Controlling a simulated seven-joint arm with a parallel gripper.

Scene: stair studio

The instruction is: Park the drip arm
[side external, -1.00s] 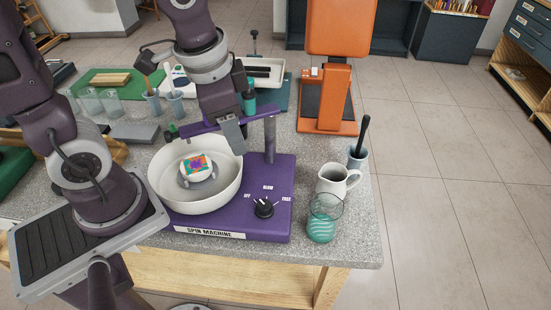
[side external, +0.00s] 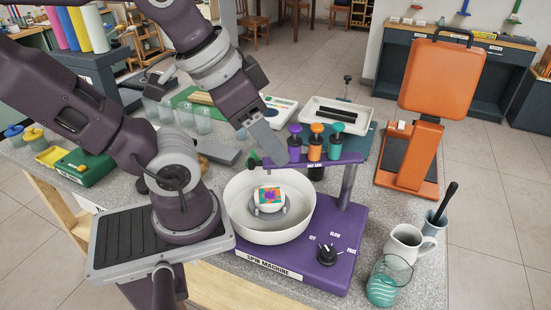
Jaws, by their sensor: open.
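The purple drip arm (side external: 335,158) is a bar running left from a grey post (side external: 347,187) on the purple spin machine (side external: 330,225). It reaches over the back of the white bowl (side external: 240,222), with a small green knob (side external: 254,158) at its left end. Purple, orange (side external: 316,140) and green-capped bottles stand in the bar. My gripper (side external: 272,150) is tilted down just left of the bottles, above or behind the left part of the bar. It is open and holds nothing visible; whether it touches the bar cannot be told. A colourful painted piece (side external: 269,196) sits in the bowl.
An orange press (side external: 430,85) stands behind right of the machine. A white jug (side external: 404,243), a teal-striped glass (side external: 383,285) and a cup with a dark handle (side external: 435,220) stand at the right. A white tray (side external: 338,110) lies behind the drip arm.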

